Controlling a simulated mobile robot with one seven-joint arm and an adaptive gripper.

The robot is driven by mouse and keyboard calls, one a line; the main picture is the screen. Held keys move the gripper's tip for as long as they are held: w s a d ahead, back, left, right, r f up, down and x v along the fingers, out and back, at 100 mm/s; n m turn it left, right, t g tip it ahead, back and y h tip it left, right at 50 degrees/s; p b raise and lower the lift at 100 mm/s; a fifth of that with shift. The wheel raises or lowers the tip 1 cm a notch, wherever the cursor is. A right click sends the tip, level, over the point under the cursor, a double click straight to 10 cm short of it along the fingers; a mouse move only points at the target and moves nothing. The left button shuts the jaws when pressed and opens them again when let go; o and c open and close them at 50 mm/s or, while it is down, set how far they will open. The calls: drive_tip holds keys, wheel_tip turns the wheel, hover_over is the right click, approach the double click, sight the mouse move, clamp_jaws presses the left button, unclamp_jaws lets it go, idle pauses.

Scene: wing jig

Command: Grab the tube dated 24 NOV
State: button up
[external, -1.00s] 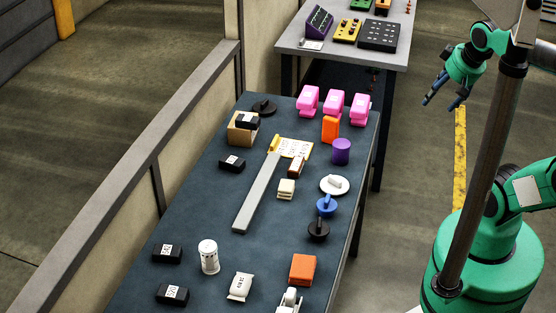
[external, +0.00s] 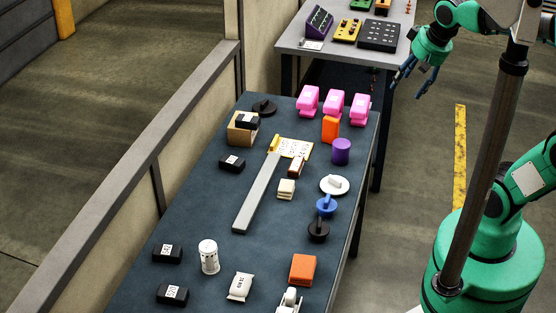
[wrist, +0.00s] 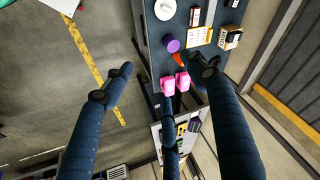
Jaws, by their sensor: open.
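A white tube-like packet (external: 240,287) with dark print lies near the front of the dark table in the external view. A white cylinder with dark markings (external: 209,257) stands upright to its left. The print on both is too small to read, so I cannot tell which bears 24 NOV. My gripper (external: 411,78) is open and empty, in the air right of the tables' far end. In the wrist view its blue fingers (wrist: 158,66) are spread apart with nothing between them. Neither white item can be made out in the wrist view.
The dark table (external: 215,205) holds black labelled boxes (external: 168,253), a grey bar (external: 256,196), an orange block (external: 303,269), a purple cylinder (external: 341,151) and pink items (external: 333,104). A second table (external: 300,40) stands behind. The floor to the right is clear.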

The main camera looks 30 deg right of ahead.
drive_tip(key=w+a+f+m+g, duration=0.1)
drive_tip(key=w+a, duration=0.4)
drive_tip(key=a, duration=0.3)
drive_tip(key=w+a+f+m+g, duration=0.1)
drive_tip(key=w+a, duration=0.4)
drive_tip(key=a, duration=0.3)
drive_tip(key=w+a+f+m+g+p, duration=0.1)
drive_tip(key=w+a+f, duration=0.15)
drive_tip(key=a, duration=0.55)
drive_tip(key=w+a+f+m, duration=0.1)
drive_tip(key=a+f+m, duration=0.15)
drive_tip(key=a, duration=0.55)
drive_tip(key=m+g+p, duration=0.1)
drive_tip(key=m+g, duration=0.1)
drive_tip(key=m, duration=0.1)
hover_over(207, 245)
drive_tip(key=shift+h, duration=0.4)
drive_tip(key=f, duration=2.1)
drive_tip(key=shift+w+d+f, duration=0.15)
drive_tip(key=shift+w+d, duration=0.05)
drive_tip(key=shift+s+a+f, duration=0.3)
drive_tip(key=shift+a+f, duration=0.05)
drive_tip(key=shift+d+f, duration=0.1)
drive_tip(key=shift+f, duration=4.2)
